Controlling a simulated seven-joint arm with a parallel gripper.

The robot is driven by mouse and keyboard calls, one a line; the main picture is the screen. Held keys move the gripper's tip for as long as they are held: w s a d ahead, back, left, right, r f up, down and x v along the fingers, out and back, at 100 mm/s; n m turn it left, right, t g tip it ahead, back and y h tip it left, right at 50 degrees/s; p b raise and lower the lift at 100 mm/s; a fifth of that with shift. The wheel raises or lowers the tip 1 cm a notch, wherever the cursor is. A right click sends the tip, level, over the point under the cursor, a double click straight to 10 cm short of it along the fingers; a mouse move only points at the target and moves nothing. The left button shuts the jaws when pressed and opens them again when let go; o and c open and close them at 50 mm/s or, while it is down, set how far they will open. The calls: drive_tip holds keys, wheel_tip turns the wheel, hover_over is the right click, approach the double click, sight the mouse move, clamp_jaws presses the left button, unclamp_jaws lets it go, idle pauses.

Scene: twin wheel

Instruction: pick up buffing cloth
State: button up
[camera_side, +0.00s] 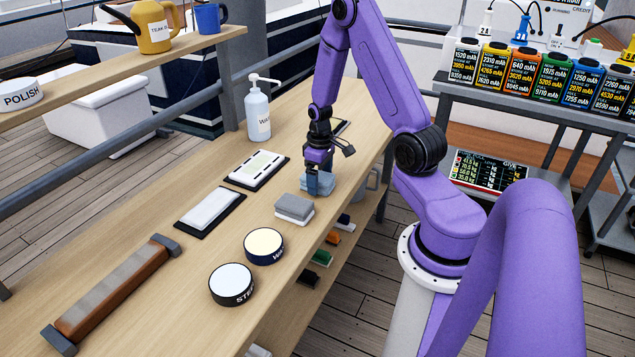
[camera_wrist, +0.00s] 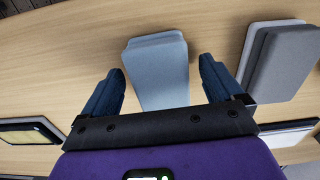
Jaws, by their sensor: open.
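A light blue folded cloth (camera_wrist: 158,70), which looks like the buffing cloth, lies on the wooden bench between the fingers of my gripper (camera_wrist: 161,72) in the wrist view. The fingers are open, one on each side, with bench showing between each finger and the cloth. In the side view my gripper (camera_side: 317,184) points down over the same blue cloth (camera_side: 327,184), which the fingers partly hide. A grey stacked pad (camera_side: 294,208) lies just in front of it in the side view. It also shows in the wrist view (camera_wrist: 280,62), right of the right finger.
On the bench (camera_side: 150,215) are a wax tin (camera_side: 264,245), another round tin (camera_side: 231,284), a white pad on a black tray (camera_side: 210,208), a second tray (camera_side: 257,170), a pump bottle (camera_side: 258,110) and a long sanding block (camera_side: 112,292). A grey mug (camera_side: 366,180) is right of my gripper.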

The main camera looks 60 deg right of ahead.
sight(320, 176)
drive_tip(key=shift+f, duration=0.3)
drive_tip(key=c, duration=1)
drive_tip(key=shift+r, duration=0.1)
drive_tip(key=shift+c, duration=0.2)
wheel_tip(320, 176, up, 10)
drive_tip(key=shift+f, duration=0.1)
